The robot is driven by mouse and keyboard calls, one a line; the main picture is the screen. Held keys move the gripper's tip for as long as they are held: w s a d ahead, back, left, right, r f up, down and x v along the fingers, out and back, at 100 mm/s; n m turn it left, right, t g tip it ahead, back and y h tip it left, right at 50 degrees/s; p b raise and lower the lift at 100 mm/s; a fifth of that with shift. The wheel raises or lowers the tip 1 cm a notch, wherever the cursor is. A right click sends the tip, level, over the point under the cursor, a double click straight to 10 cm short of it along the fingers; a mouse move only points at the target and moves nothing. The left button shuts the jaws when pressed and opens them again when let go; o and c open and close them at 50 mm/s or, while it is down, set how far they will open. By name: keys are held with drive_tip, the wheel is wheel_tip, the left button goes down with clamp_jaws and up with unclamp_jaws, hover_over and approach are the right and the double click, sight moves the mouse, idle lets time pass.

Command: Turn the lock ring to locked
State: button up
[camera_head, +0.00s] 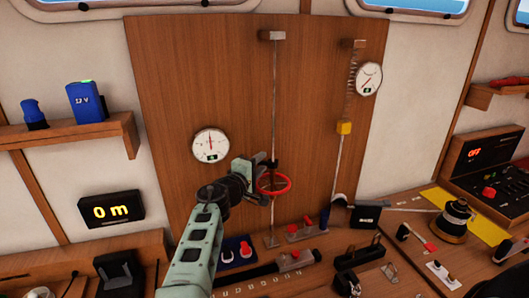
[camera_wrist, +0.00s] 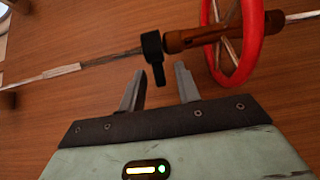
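A thin metal rod (camera_head: 275,90) runs upright on the wooden panel. A red spoked wheel (camera_head: 273,184) sits around it; the wheel also shows in the wrist view (camera_wrist: 253,45). Beside the wheel, a black ring with a short tab (camera_wrist: 153,52) sits around the rod, next to a brown sleeve (camera_wrist: 188,39). This black ring looks like the lock ring; I see no locked or unlocked marking. My gripper (camera_head: 262,166) is at the rod, just above the wheel. In the wrist view its fingers (camera_wrist: 160,82) are apart, with the tab's end near the gap between them and space on both sides.
A round dial (camera_head: 211,144) hangs left of the rod, another (camera_head: 368,78) upper right. A second rod with a spring and yellow block (camera_head: 344,128) stands to the right. Red-handled levers (camera_head: 303,229) and a black winch drum (camera_head: 454,219) crowd the desk below. A display (camera_head: 111,209) reads 0 m.

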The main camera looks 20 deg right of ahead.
sight(260, 164)
drive_tip(key=shift+p+x, duration=0.5)
drive_tip(key=shift+x, duration=1)
clamp_jaws()
drive_tip(key=f+g+b, duration=0.1)
drive_tip(key=b, duration=0.2)
drive_tip(key=shift+w+d+m+h+b, duration=0.1)
drive_tip(key=shift+m+h+b, duration=0.3)
drive_tip(key=m+g+b, duration=0.1)
drive_tip(key=b, duration=0.1)
drive_tip(key=m+g+h+b, duration=0.1)
drive_tip(key=b, duration=0.2)
drive_tip(key=shift+w+d+g+h, duration=0.15)
drive_tip(key=shift+d+g+h, duration=0.15)
drive_tip(key=shift+d+r+m+g+h+b, duration=0.15)
drive_tip(key=shift+r+m+g+h+b, duration=0.2)
drive_tip(key=shift+m+g+b, duration=0.6)
drive_tip(key=shift+n, duration=0.35)
